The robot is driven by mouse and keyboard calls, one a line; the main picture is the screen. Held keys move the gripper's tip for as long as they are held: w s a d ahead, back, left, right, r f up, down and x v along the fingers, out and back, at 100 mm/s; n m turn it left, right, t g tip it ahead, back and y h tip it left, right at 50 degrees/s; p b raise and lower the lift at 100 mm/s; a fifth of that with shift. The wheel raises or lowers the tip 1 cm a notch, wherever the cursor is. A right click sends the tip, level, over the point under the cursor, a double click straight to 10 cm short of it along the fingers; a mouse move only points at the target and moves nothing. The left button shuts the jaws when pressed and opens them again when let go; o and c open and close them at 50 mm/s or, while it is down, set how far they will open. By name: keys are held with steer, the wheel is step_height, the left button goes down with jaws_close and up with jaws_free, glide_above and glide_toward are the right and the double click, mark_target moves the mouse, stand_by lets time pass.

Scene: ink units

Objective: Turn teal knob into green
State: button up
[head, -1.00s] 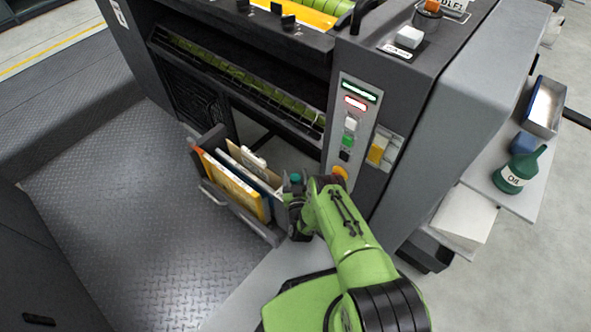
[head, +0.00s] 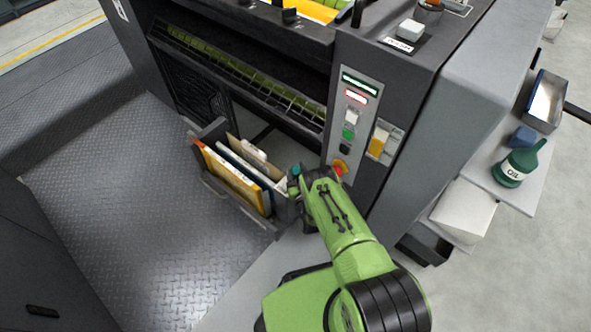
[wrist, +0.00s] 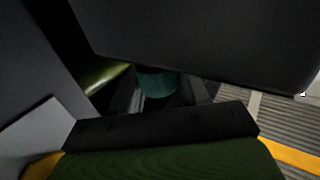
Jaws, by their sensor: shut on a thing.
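The teal knob (wrist: 157,82) shows as a dark teal cylinder in the middle of the wrist view, between dark fingers. A small teal piece (head: 296,170) also shows at the end of my arm in the head view. My gripper (head: 292,184) is low beside the machine's front, right of the open holder, and is shut on the teal knob. The gripper and dark parts cover most of the knob, and I cannot tell which way it points. I cannot make out a green mark beside it.
An open holder (head: 208,184) with several boards and folders stands just left of my gripper. The control panel (head: 364,104) with an orange-red knob (head: 341,167) and a green button (head: 348,134) is above right. An oil can (head: 517,166) sits on the right shelf.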

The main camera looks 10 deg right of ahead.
steer(key=n+g+y, duration=0.1)
steer(key=n+y, duration=0.1)
steer(key=y, duration=0.2)
steer(key=n+g+y, duration=0.1)
steer(key=n+y, duration=0.2)
steer(key=y, duration=0.1)
steer(key=shift+n+y, duration=0.4)
steer(key=o, duration=0.9)
steer(key=shift+o, duration=0.2)
